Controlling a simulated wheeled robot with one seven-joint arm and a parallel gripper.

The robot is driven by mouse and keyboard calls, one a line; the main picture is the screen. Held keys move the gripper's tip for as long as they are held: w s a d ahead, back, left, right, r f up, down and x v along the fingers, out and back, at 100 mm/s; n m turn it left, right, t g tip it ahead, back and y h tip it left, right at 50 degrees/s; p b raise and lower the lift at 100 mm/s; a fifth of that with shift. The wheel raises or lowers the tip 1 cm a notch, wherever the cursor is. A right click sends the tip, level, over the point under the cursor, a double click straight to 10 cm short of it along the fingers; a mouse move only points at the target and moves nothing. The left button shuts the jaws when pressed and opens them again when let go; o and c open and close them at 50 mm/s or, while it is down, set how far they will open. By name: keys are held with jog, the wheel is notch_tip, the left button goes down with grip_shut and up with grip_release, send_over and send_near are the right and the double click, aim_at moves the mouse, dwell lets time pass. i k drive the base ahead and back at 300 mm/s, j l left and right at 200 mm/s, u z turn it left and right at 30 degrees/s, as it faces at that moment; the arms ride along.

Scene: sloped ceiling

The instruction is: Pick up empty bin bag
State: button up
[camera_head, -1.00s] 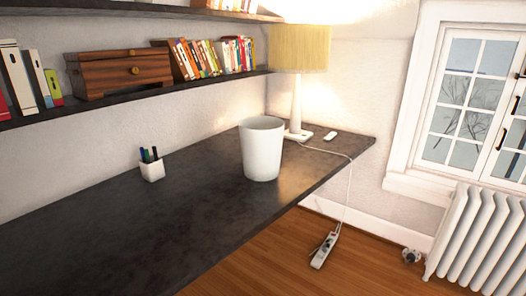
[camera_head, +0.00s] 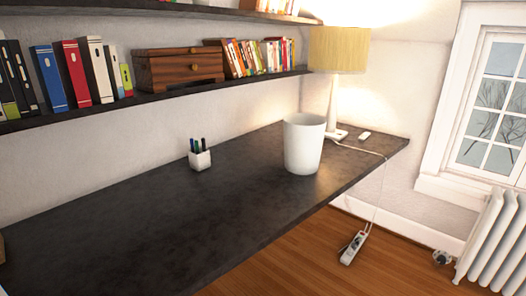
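A white, round, open-topped bin (camera_head: 303,146) stands upright on the dark desk, near its right end. It may be the thing the task means, but I cannot see whether there is a bag in it, as only its outer wall and a little of its rim show. No separate bin bag shows. My gripper is not in view.
The dark desk (camera_head: 150,225) is mostly bare. A pen cup (camera_head: 200,158) stands left of the bin, a lamp (camera_head: 337,65) behind it. A shelf with books (camera_head: 75,72) and a wooden box (camera_head: 178,68) hangs above. A power strip (camera_head: 353,248) lies on the floor by the radiator (camera_head: 495,240).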

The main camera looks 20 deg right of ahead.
aim_at(304, 133)
jog(key=i+l+u, duration=0.25)
jog(key=l, duration=0.15)
jog(key=l+u, duration=0.3)
jog(key=i+l+u, duration=0.1)
jog(key=l+u, duration=0.15)
jog(key=l, duration=0.25)
jog(key=l+u, duration=0.45)
jog(key=l, duration=2.3)
